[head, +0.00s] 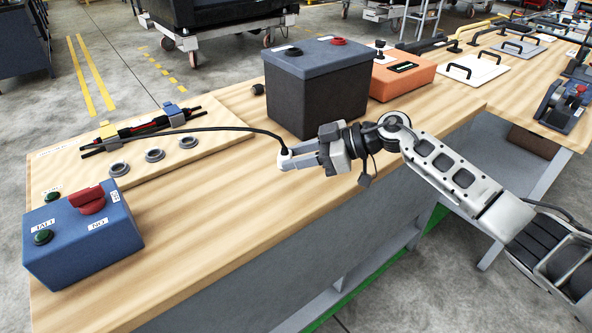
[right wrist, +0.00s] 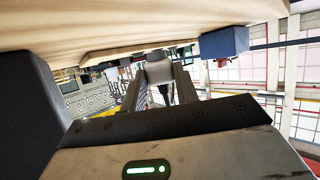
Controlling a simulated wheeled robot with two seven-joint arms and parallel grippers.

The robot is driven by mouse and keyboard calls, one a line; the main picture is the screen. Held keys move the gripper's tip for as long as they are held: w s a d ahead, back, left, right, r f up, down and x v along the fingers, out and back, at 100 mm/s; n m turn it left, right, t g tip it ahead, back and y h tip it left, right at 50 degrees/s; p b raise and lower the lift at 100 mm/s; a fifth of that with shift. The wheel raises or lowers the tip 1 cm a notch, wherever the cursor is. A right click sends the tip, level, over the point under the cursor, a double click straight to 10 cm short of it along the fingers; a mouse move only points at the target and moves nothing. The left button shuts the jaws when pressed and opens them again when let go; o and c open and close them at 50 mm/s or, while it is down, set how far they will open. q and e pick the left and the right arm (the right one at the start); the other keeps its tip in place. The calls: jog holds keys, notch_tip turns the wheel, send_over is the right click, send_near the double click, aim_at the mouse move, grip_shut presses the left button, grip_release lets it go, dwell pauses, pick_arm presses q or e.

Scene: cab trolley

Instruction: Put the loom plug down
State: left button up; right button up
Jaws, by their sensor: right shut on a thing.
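The loom plug (head: 286,158) is a small pale piece at the end of a black cable, near the front edge of the wooden bench. My right gripper (head: 297,157) is shut on it, reaching in from the right. In the right wrist view the plug (right wrist: 158,70) shows as a grey block between the fingertips. Whether it touches the bench top I cannot tell. The black cable runs left to the wiring loom (head: 145,127) on a wooden board (head: 205,150). My left gripper is not in view.
A dark battery-like box (head: 318,90) stands just behind my right gripper. A blue switch box (head: 82,235) with a red knob stands at the left front. The bench top (head: 215,205) between the switch box and my gripper is clear.

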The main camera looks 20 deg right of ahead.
aim_at(300, 183)
jog(key=shift+f, duration=2)
jog(key=o, duration=1.1)
jog(key=shift+d+r, duration=0.2)
jog(key=v, duration=1.1)
jog(key=shift+s+d+r+b, duration=0.15)
jog(key=shift+r+b, duration=0.1)
jog(key=shift+b, duration=0.15)
jog(key=shift+f, duration=0.1)
